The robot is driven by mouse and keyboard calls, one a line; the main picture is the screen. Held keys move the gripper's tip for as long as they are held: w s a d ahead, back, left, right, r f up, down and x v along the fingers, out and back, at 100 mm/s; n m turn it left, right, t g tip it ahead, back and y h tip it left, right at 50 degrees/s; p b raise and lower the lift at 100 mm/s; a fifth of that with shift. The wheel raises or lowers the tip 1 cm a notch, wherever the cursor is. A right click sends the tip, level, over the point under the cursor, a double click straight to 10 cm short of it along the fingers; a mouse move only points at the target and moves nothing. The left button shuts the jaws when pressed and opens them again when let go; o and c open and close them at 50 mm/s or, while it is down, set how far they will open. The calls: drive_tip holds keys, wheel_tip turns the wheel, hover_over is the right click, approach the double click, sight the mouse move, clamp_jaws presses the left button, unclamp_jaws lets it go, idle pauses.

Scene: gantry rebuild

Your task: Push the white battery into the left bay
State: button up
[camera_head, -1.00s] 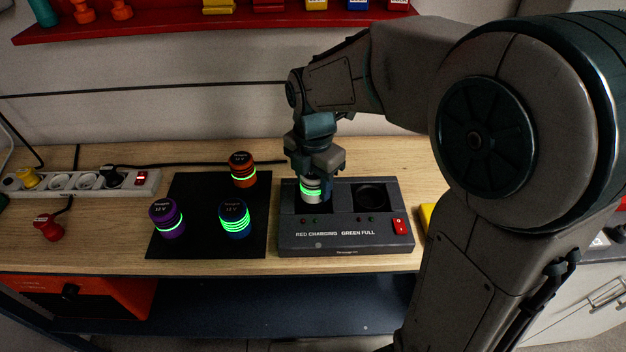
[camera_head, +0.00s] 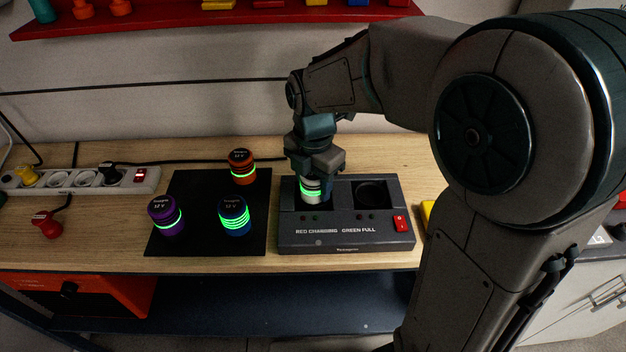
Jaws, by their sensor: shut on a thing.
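The white battery (camera_head: 313,190) with glowing green bands stands upright at the left bay (camera_head: 298,202) of the dark charger (camera_head: 345,239). My gripper (camera_head: 315,172) is above it, pointing down, shut on its top. The battery's lower end is hidden in the bay, and how deep it sits cannot be told. The right bay (camera_head: 370,192) is empty.
A black mat (camera_head: 195,205) left of the charger carries an orange battery (camera_head: 241,167), a purple battery (camera_head: 166,215) and a blue battery (camera_head: 234,216). A power strip (camera_head: 75,181) lies further left. A red switch (camera_head: 400,223) is on the charger's right.

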drive_tip(key=shift+f, duration=0.15)
drive_tip(key=o, duration=0.9)
drive_tip(key=shift+o, duration=0.2)
wheel_tip(320, 180, up, 11)
drive_tip(key=p, duration=0.9)
drive_tip(key=shift+s+d+r+m, duration=0.25)
drive_tip(key=shift+d+m, duration=0.1)
drive_tip(key=shift+m, duration=0.25)
drive_tip(key=s+d+r+m+t, duration=0.1)
drive_tip(key=s+d+m, duration=0.4)
drive_tip(key=m, duration=0.8)
drive_tip(key=s+d+r+m+t, duration=0.1)
drive_tip(key=s+d+m, duration=0.5)
drive_tip(key=m, duration=0.6)
drive_tip(key=shift+s+m+t, duration=0.4)
drive_tip(key=shift+s+t, duration=0.2)
drive_tip(key=shift+t, duration=0.1)
